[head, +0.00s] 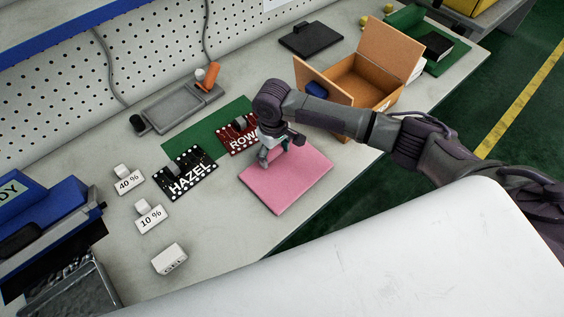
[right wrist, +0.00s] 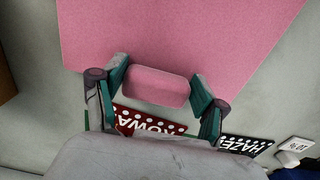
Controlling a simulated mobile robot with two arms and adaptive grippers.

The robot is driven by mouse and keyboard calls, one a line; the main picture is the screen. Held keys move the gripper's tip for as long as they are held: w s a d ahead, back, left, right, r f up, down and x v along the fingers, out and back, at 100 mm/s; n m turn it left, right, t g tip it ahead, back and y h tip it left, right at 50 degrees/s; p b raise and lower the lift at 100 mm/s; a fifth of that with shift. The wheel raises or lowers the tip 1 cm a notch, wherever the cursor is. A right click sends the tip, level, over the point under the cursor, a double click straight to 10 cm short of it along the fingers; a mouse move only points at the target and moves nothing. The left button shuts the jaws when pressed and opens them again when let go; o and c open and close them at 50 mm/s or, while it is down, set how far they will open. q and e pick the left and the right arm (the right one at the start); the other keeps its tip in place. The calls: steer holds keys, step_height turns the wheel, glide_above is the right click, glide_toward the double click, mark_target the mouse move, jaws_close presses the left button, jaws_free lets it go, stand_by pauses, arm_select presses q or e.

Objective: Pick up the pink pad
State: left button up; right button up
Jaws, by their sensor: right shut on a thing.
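The pink pad (head: 287,182) is a flat square near the table's front edge in the head view. In the right wrist view the pink pad (right wrist: 180,35) fills the top, with a raised pink block (right wrist: 157,87) at its near edge. My right gripper (head: 266,156) is at the pad's back left edge. In the right wrist view its fingers (right wrist: 158,82) are shut on the pink block from both sides. Whether the pad is clear of the table cannot be told. My left gripper is not in view.
The red ROWAN board (head: 238,138) is right behind the gripper, and the black HAZEL board (head: 186,172) is to the left. An open cardboard box (head: 362,85) stands behind my right forearm. White labelled blocks (head: 149,215) stand at the left. Bare table lies left of the pad.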

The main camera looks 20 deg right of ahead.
step_height(320, 180, up, 10)
steer(key=shift+b, duration=0.5)
stand_by(0.3)
